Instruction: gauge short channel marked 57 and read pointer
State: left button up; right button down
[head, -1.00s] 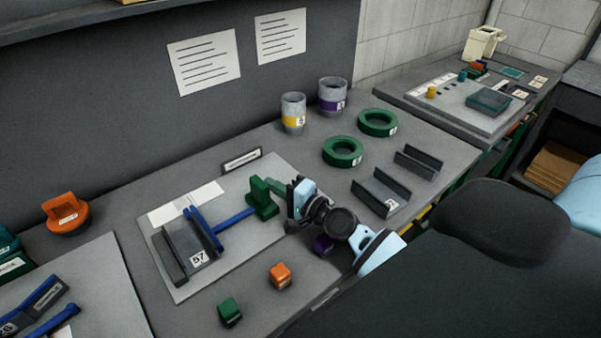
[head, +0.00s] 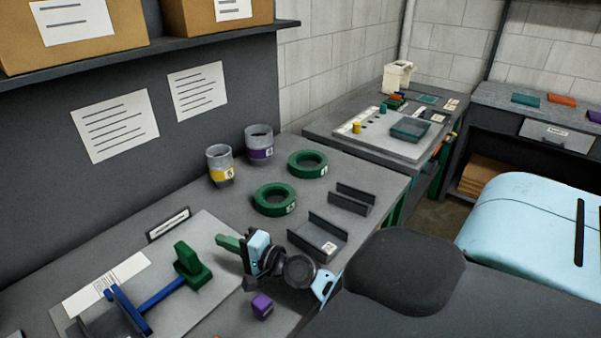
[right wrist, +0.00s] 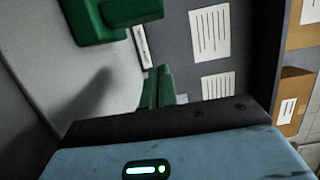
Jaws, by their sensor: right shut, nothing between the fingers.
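The blue gauge (head: 160,292) with its green end block (head: 190,266) lies on a light grey board (head: 215,290) at the lower left of the head view. The dark short channel (head: 98,327) beside the blue jaw is mostly cut off by the bottom edge, and its 57 label is out of frame. My right gripper (head: 226,242) has green fingers, shut and empty, to the right of the green block and apart from it. In the right wrist view the fingers (right wrist: 159,86) are together, and the green block (right wrist: 105,18) shows at the top. My left gripper is out of view.
Two channels (head: 318,240), two green rings (head: 274,200) and two grey cups (head: 220,165) stand behind my right gripper. A purple block (head: 262,305) is near the front edge. A white card (head: 106,284) lies by the gauge. A second bench (head: 330,138) stands at the back right.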

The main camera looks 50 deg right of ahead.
jog(key=b+v, duration=0.1)
jog(key=v, duration=0.2)
jog(key=b+v, duration=0.1)
jog(key=v, duration=0.6)
jog(key=shift+s+a+f+b, duration=0.15)
jog(key=shift+a+f+b, duration=0.15)
jog(key=shift+f+b, duration=0.1)
jog(key=b+v, duration=0.5)
jog(key=v, duration=0.1)
jog(key=shift+s+d, duration=0.1)
jog(key=shift+s, duration=0.1)
jog(key=shift+s+r+b, duration=0.2)
jog(key=shift+s+b, duration=0.2)
jog(key=shift+b, duration=0.1)
jog(key=shift+s+d+r, duration=0.1)
jog(key=shift+s+r, duration=0.05)
jog(key=shift+r, duration=0.05)
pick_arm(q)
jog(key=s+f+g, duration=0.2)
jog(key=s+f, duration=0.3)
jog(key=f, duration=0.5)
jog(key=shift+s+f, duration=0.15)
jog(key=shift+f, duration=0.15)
